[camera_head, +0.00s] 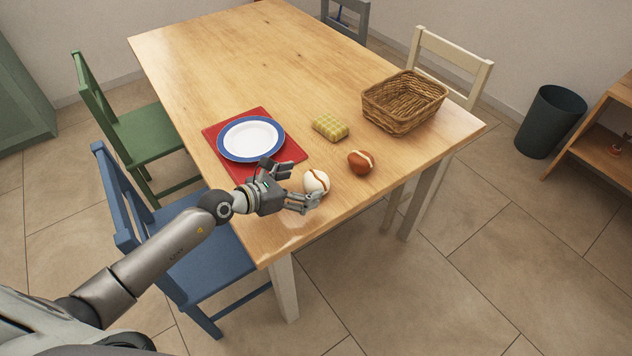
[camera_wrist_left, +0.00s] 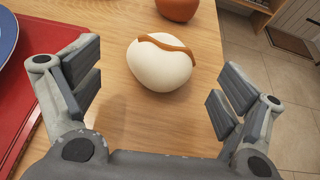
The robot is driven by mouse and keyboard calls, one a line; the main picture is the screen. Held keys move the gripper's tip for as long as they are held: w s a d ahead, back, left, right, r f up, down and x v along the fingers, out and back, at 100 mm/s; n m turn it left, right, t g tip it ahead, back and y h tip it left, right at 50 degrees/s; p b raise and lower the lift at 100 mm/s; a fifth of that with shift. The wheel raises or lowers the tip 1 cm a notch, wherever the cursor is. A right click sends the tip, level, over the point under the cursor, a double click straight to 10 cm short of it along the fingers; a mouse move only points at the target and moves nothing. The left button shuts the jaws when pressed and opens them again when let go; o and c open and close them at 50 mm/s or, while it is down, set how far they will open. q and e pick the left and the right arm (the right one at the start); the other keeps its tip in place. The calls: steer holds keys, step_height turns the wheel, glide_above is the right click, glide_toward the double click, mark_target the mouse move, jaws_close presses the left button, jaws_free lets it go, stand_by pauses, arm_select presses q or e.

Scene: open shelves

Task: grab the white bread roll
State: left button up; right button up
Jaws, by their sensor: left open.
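The white bread roll (camera_head: 316,181) lies on the wooden table near its front edge. It is egg-shaped with a brown stripe across its top. My left gripper (camera_head: 299,183) is open at the near left side of the roll, its fingers spread to either side. In the left wrist view the roll (camera_wrist_left: 160,63) sits ahead, between and a little beyond the fingertips of the gripper (camera_wrist_left: 155,78). I cannot tell that either finger touches it. My right gripper is not in view.
A brown roll (camera_head: 361,162) lies just right of the white one. A blue-rimmed plate (camera_head: 250,139) on a red mat (camera_head: 292,150) is to the left. A yellow checked item (camera_head: 330,127) and a wicker basket (camera_head: 403,103) stand behind. The far table is clear.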

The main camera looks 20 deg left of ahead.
mark_target(307, 182)
arm_select(q)
steer(key=x, duration=0.4)
steer(key=shift+s, duration=0.1)
steer(key=shift+s, duration=0.1)
steer(key=c, duration=1.1)
steer(key=shift+r, duration=0.1)
